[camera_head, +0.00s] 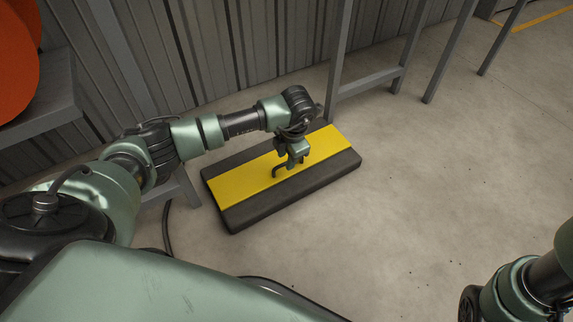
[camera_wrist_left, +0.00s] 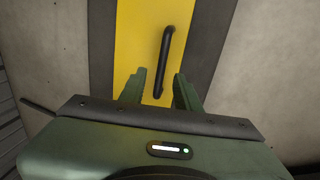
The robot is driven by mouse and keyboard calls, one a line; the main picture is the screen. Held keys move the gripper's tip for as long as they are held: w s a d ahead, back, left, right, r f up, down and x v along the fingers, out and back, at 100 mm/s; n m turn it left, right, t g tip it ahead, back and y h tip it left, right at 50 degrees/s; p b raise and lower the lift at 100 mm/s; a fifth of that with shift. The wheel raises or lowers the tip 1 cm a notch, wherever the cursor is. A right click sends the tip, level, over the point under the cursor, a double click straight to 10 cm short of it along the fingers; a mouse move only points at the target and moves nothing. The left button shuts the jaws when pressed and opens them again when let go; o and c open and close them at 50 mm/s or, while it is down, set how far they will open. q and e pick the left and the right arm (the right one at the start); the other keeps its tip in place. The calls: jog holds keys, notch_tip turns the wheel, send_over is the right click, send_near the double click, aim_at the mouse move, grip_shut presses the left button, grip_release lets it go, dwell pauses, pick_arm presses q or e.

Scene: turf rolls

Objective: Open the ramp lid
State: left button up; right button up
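The ramp lid (camera_head: 326,146) is a black slab with a wide yellow band, lying flat on the floor and looking closed. It also shows in the left wrist view (camera_wrist_left: 212,40), with a black bar handle (camera_wrist_left: 164,60) on the yellow band. My left gripper (camera_head: 291,165) is over the middle of the lid, at the handle. In the left wrist view its two green fingers (camera_wrist_left: 160,88) are apart, with the near end of the handle in the gap between them. I cannot tell how far the fingertips are above the lid. My right gripper is out of view.
A corrugated grey wall (camera_head: 230,45) runs behind the lid. Grey metal legs (camera_head: 338,60) of a stand rise just behind it. A grey shelf (camera_head: 45,105) with orange round things (camera_head: 15,65) is at the left. The floor (camera_head: 430,170) at the right is clear.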

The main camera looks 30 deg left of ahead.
pick_arm(q)
jog(key=shift+w+a+f, duration=0.1)
jog(key=shift+f, duration=0.55)
jog(key=shift+r, duration=0.1)
grip_shut()
dwell(0.9)
